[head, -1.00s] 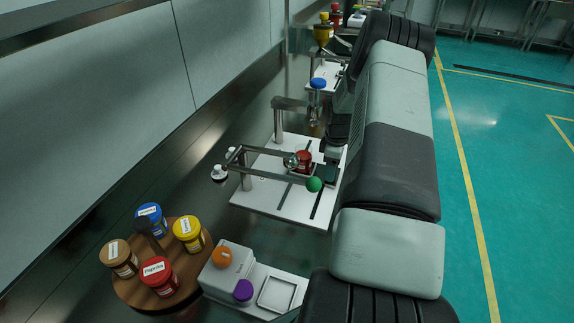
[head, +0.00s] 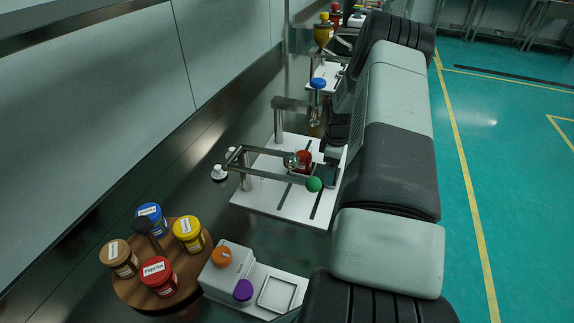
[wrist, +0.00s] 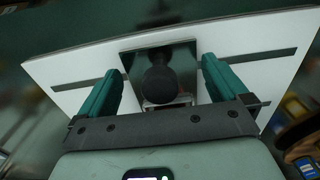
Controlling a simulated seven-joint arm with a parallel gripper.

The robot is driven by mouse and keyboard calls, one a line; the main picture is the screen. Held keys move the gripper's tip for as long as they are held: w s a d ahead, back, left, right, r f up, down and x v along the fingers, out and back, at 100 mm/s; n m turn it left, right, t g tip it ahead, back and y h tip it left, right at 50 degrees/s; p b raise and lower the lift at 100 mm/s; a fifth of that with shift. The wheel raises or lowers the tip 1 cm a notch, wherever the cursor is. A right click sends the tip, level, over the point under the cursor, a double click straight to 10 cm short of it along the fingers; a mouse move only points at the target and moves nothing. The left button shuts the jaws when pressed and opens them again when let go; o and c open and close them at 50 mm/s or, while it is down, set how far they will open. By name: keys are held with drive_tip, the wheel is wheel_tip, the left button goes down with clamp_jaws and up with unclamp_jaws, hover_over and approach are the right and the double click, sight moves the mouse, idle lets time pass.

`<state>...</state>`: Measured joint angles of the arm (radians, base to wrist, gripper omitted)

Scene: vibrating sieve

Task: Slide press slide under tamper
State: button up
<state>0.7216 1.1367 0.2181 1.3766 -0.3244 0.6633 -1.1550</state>
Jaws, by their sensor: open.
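The press (head: 255,197) is a white board with dark slots in the head view. The press slide (wrist: 185,55) shows in the wrist view as a dark reflective plate with a round black knob (wrist: 158,85). My gripper (wrist: 160,82) is open, with its green fingers on either side of the knob and a gap on both sides. In the head view my gripper (head: 330,172) is at the board's right side, partly hidden by my arm. The tamper lever (head: 270,175) ends in a green ball (head: 314,184) above the board. A red jar (head: 303,162) stands beside the lever.
A round wooden tray (head: 122,288) with several spice jars stands at the lower left. A white scale-like device (head: 262,270) with orange and purple knobs is near the front. A stand with a blue knob (head: 318,83) is behind the press.

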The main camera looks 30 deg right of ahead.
drive_tip(key=shift+r, duration=4.5)
drive_tip(key=shift+r, duration=0.1)
